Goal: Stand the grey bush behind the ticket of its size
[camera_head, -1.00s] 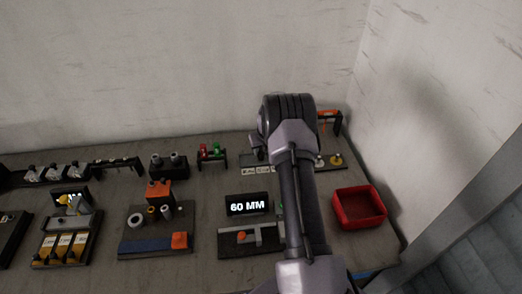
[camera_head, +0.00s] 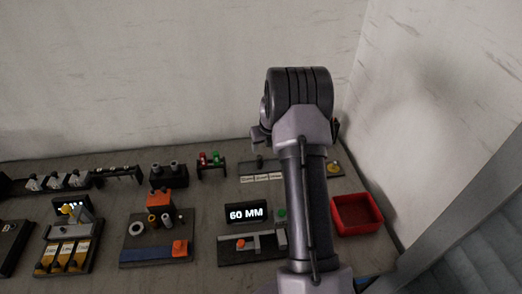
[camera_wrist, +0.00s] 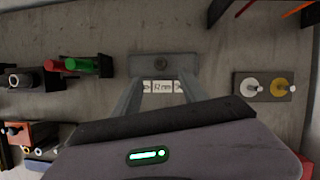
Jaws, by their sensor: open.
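A small dark grey round piece, seemingly the grey bush (camera_wrist: 161,63), stands on a grey plate (camera_wrist: 140,62) behind the middle ticket (camera_wrist: 161,87) in the wrist view. That ticket seems to read 32 mm. Two other tickets flank it, partly covered by my fingers. In the head view the white tickets (camera_head: 262,177) lie in a row at the back, with a small dark upright piece (camera_head: 260,162) behind them. My gripper (camera_wrist: 160,78) is open, one finger either side of the bush, with nothing seen held. Its height above the plate is unclear.
A gauge display (camera_head: 246,213) reads 60 MM. A red bin (camera_head: 357,214) stands at right. A board with rings (camera_head: 136,229) is left of the gauge. Red and green pieces (camera_wrist: 82,66) and a plate with white and yellow rings (camera_wrist: 265,96) flank the ticket plate.

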